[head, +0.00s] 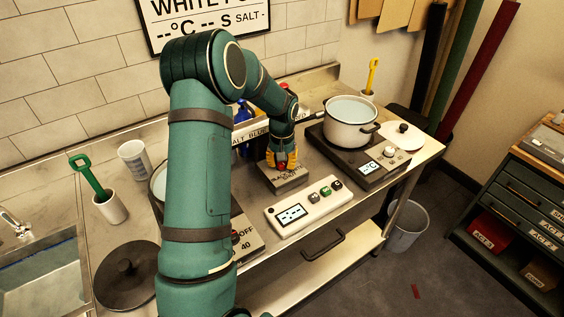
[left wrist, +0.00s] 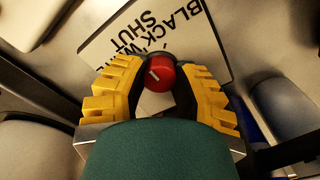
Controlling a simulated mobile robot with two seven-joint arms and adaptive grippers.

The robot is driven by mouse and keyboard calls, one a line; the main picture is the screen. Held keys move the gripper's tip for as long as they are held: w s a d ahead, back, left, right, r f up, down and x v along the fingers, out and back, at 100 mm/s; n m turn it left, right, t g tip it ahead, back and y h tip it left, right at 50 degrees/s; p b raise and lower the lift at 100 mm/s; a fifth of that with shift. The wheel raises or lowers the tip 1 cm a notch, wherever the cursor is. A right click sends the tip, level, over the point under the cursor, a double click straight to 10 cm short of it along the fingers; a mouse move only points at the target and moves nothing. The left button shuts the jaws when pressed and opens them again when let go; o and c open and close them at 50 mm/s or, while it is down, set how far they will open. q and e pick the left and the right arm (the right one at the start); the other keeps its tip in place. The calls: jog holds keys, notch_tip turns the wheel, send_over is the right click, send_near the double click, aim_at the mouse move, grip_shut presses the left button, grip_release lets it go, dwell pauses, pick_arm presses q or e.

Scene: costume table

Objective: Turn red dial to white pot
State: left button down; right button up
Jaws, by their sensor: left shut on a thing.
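The red dial (left wrist: 162,74) sits on a small grey box (head: 287,182) with printed lettering, on the metal table. In the left wrist view the lettering on its plate reads BLACK and SHUT, with another word partly covered. A pale pointer mark shows on the dial's face. My left gripper (head: 282,161) reaches down over the box, its yellow fingers (left wrist: 160,86) shut on the red dial from both sides. The white pot (head: 350,121) stands on a dark hot plate (head: 356,157) to the right, holding pale liquid. My right gripper is not in view.
A white controller (head: 304,207) with a display and buttons lies in front of the dial box. A white lid (head: 403,136) lies right of the pot. A dark lid (head: 127,275) and a green-handled tool in a cup (head: 109,208) stand at left.

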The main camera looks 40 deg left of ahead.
pick_arm(q)
jog(key=n, duration=0.4)
jog(key=shift+n+p, duration=0.55)
jog(key=shift+n, duration=1.65)
jog(key=c, duration=0.6)
grip_release()
jog(key=shift+c, duration=0.2)
jog(key=shift+r, duration=0.1)
